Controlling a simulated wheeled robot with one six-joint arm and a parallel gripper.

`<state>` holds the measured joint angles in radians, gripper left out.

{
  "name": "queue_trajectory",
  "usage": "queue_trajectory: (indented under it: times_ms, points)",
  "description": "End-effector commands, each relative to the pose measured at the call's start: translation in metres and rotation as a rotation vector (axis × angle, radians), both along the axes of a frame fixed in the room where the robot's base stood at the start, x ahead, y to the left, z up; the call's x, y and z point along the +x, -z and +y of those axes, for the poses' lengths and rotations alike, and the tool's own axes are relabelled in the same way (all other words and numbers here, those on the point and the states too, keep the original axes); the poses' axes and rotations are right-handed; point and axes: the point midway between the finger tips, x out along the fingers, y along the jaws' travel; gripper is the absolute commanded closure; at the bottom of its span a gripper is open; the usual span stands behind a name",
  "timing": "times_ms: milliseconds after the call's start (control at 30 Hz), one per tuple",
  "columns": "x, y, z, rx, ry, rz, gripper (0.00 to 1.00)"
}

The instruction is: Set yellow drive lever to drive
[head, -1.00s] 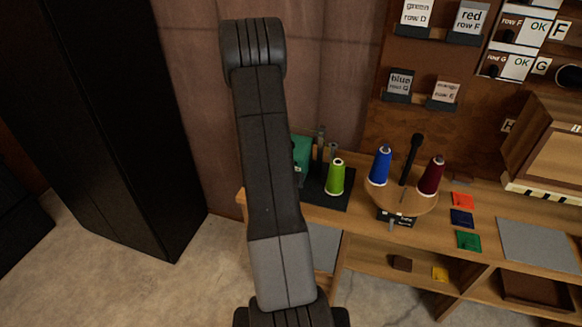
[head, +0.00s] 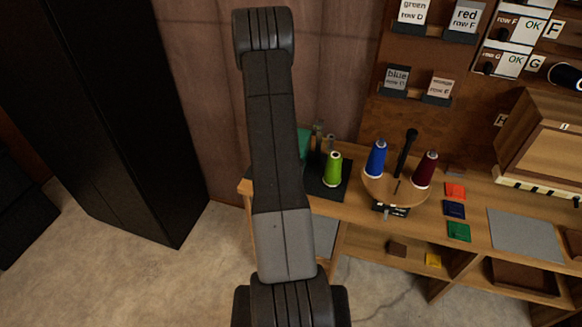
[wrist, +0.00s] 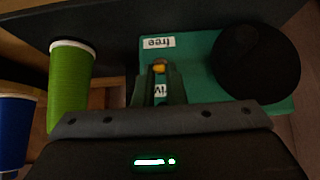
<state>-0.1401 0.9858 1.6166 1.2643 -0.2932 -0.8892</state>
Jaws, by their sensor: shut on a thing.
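The green box (wrist: 205,60) fills the upper middle of the wrist view, with a large dark round part (wrist: 255,62) on its right. A white label reading "free" (wrist: 158,42) appears upside down; a second label (wrist: 161,90), partly hidden, shows only "iv". The yellow drive lever (wrist: 159,67) lies between these labels. My gripper (wrist: 160,72) is shut on the lever, its fingers on either side; only the lever's yellow tip shows. In the head view my arm hides most of the green box (head: 304,143) and all of the gripper.
A blue cone (head: 376,158) and a dark red cone (head: 425,169) stand on a round wooden stand (head: 397,195). A tall black cabinet (head: 110,120) stands left.

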Motion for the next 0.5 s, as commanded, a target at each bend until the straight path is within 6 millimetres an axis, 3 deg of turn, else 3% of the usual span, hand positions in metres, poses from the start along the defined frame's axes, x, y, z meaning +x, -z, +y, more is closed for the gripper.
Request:
queue_trajectory:
  times_ms: [67,100,200,500]
  points:
    - [0.0004,-0.0002,0.0005,0.000,-0.001,-0.001,1.00]
    - [0.0004,-0.0003,0.0004,0.000,-0.001,-0.001,0.86]
    - [0.0003,-0.0003,0.0004,0.000,-0.001,-0.001,0.67]
    - [-0.0004,-0.0010,0.0003,0.000,0.000,-0.001,0.67]
